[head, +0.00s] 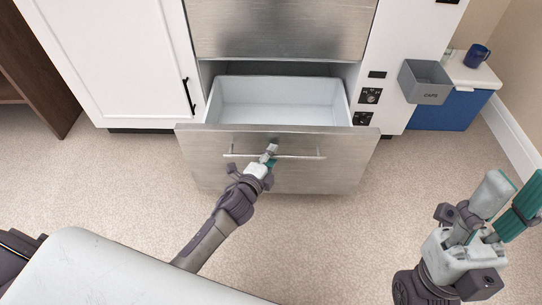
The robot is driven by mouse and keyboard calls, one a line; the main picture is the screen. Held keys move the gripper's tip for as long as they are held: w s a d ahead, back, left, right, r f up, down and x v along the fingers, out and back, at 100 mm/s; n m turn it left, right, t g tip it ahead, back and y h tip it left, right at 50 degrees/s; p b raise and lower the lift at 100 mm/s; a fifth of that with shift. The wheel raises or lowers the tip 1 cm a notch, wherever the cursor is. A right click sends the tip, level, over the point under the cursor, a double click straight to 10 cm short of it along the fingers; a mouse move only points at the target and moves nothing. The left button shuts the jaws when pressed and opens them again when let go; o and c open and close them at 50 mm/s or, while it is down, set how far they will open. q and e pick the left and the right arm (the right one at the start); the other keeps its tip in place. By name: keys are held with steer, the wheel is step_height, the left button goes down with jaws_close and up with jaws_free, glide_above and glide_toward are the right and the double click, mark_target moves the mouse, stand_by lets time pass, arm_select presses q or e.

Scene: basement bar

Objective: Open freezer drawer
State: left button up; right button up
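The freezer drawer (347,172) has a brushed-metal front and stands pulled well out of the white cabinet. Its white inside (280,102) shows and looks empty. A thin bar handle (300,157) runs across the front. My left gripper (269,153) is at the middle of this handle, its fingers close together around the bar; the lower finger is partly hidden. My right gripper (508,197) is at the lower right, away from the drawer, with its fingers apart and nothing between them.
A closed metal drawer front (280,28) is above. A white door (115,60) is at the left. A grey bin marked CAPS (425,88) is mounted at the right, near a blue cooler (450,112) with a blue mug (476,56) on its lid. The carpet in front is clear.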

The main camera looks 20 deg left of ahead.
arm_select(q)
steer(key=v, duration=1.2)
stand_by(0.3)
